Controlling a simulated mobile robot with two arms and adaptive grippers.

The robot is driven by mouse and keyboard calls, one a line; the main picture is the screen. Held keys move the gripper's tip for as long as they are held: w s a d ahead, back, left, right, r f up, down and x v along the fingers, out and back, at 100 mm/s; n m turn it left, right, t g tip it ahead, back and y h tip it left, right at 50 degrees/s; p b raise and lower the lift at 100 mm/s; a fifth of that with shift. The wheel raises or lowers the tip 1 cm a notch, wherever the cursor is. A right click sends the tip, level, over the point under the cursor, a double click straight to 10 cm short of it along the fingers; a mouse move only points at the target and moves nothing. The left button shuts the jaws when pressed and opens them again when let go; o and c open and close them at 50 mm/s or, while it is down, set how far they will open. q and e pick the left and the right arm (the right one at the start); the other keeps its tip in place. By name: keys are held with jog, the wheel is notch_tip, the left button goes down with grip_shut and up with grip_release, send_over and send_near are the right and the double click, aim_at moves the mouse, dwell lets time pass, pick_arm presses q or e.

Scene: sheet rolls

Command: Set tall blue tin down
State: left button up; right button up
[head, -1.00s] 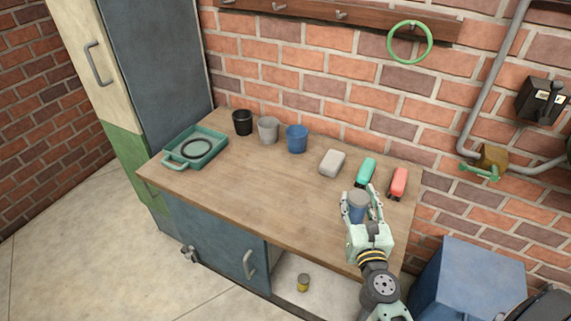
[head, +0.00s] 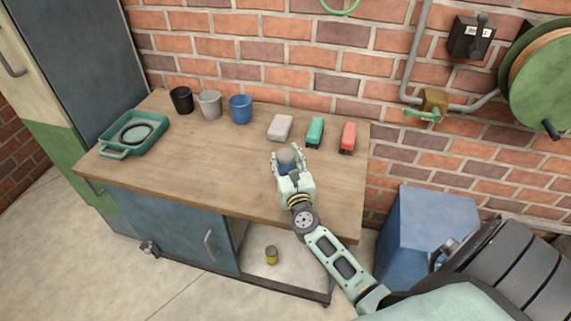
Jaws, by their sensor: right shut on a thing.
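The tall blue tin (head: 287,160) has a grey top and is held upright between the fingers of my right gripper (head: 287,163). The gripper is shut on it, and the fingers hide part of its sides and its lower part. Tin and gripper are over the front right part of the wooden workbench (head: 200,165). I cannot tell whether the tin's base touches the bench top. My left gripper is not in view.
Behind the tin stand a grey block (head: 280,127), a green stapler-like thing (head: 315,131) and a red one (head: 348,137). Black (head: 181,99), grey (head: 210,104) and blue (head: 240,109) cups and a green tray (head: 112,146) are left. The bench's middle is clear.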

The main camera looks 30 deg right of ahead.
jog(key=shift+w+d+f, duration=0.1)
jog(key=shift+f, duration=0.05)
jog(key=shift+f, duration=0.15)
jog(key=o, duration=1.5)
